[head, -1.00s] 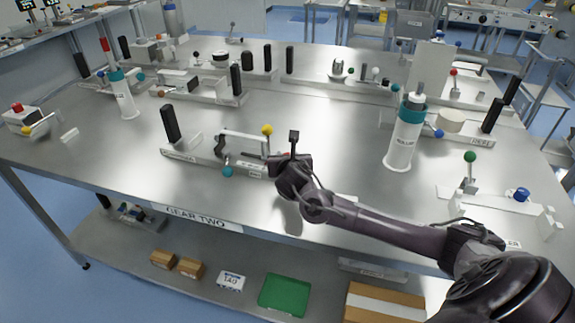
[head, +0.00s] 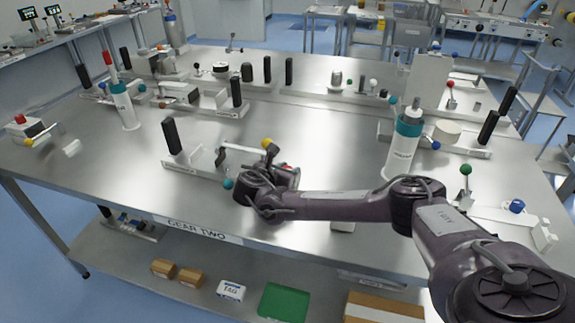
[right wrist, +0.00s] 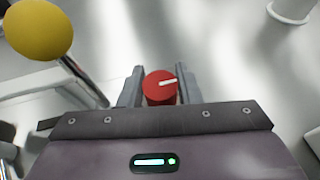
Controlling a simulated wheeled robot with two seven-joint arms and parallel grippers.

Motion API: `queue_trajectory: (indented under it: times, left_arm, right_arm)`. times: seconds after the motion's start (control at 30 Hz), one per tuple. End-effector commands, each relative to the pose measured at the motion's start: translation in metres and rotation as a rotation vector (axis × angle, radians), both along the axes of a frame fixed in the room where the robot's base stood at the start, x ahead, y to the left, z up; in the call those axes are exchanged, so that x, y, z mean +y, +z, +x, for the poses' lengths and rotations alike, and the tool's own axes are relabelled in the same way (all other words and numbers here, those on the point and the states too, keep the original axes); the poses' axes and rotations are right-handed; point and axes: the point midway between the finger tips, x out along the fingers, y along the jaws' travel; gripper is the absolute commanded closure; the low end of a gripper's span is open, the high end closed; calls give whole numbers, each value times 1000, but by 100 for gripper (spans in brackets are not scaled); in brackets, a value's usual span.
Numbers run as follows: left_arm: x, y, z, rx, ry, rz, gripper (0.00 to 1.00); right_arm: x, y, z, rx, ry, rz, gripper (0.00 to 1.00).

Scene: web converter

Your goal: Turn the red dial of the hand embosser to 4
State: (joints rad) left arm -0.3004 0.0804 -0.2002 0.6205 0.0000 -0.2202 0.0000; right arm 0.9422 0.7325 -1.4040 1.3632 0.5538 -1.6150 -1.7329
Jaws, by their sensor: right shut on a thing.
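The hand embosser (head: 205,163) stands near the front edge of the table, with a yellow ball (head: 267,143) on its lever and a teal ball (head: 228,183) in front. Its red dial (right wrist: 160,88) shows in the right wrist view between the fingers of my right gripper (right wrist: 160,77), which is shut on it. The dial's white pointer line points right and slightly up in that view. No scale numbers can be read. In the head view my right wrist and gripper mostly hide the dial. My left gripper is not in view.
A white bottle with a teal collar (head: 402,145) stands to the right, behind my right forearm. A green-knobbed lever device (head: 470,205) is at the far right. A black upright post (head: 171,137) stands at the embosser's left end. The table centre behind is clear.

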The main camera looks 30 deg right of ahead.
Motion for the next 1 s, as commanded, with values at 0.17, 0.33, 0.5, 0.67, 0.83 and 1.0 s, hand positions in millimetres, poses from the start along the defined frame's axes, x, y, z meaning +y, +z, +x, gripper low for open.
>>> queue_trajectory:
  times: [0.17, 0.33, 0.5, 0.67, 0.83, 1.0]
  left_arm:
    - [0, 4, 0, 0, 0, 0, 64]
    - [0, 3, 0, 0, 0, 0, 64]
    - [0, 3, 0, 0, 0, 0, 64]
    - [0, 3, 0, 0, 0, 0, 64]
    - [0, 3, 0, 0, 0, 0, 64]
    - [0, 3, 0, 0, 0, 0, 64]
  right_arm:
    - [0, 0, 0, 0, -18, 1, 92]
    - [0, 0, 0, 0, -21, 1, 92]
    - [0, -1, 0, 0, -21, 1, 92]
    - [0, -1, 0, 0, -20, 1, 51]
    - [0, -1, 0, 0, -20, 1, 48]
    - [2, 0, -1, 0, -20, 1, 48]
